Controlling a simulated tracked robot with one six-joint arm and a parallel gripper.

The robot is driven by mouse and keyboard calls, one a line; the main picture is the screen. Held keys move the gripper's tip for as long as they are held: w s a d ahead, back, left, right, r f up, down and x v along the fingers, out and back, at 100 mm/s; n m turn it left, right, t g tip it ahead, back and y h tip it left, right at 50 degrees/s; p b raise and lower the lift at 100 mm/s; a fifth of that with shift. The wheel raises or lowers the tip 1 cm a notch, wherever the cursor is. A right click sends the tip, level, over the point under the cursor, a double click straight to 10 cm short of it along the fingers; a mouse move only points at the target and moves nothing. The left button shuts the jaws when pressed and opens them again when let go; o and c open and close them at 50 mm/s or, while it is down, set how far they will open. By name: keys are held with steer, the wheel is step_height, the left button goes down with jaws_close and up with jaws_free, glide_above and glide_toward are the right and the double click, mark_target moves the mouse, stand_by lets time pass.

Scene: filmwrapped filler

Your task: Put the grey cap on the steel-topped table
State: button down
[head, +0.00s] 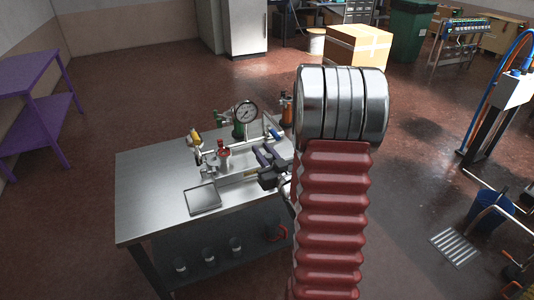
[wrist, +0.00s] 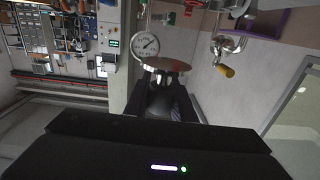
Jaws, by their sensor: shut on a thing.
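The steel-topped table (head: 140,185) stands left of centre in the head view, its bare top clearest at the left. My gripper (head: 262,157) is over the table's right part, beside the fittings. In the wrist view the dark jaws (wrist: 166,98) are shut on a round, flat, shiny piece, which I take for the grey cap (wrist: 165,63). Its face looks reddish brown there, perhaps from reflection. In the head view I cannot make the cap out clearly. A red ridged, steel-ringed body hides the table's right end.
A shallow square tray (head: 203,198) lies on the table. A dial gauge (head: 246,112), a red-topped fitting (head: 223,150) and a yellow-handled valve (head: 194,138) stand behind it. Several small cups sit on the lower shelf. A purple table (head: 35,110) stands far left, with clear floor between.

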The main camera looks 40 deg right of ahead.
steer(key=w+a+n+y, duration=0.1)
steer(key=w+a, duration=0.2)
steer(key=a, duration=0.8)
steer(key=w+a+f+n+y, duration=0.1)
steer(key=w+a+y, duration=0.1)
steer(key=a, duration=0.8)
steer(key=w+a+n+y, duration=0.1)
steer(key=w+a, duration=0.3)
steer(key=a, duration=0.7)
steer(key=shift+w+a+f+t+y, duration=0.25)
steer(key=shift+a+t+y, duration=0.05)
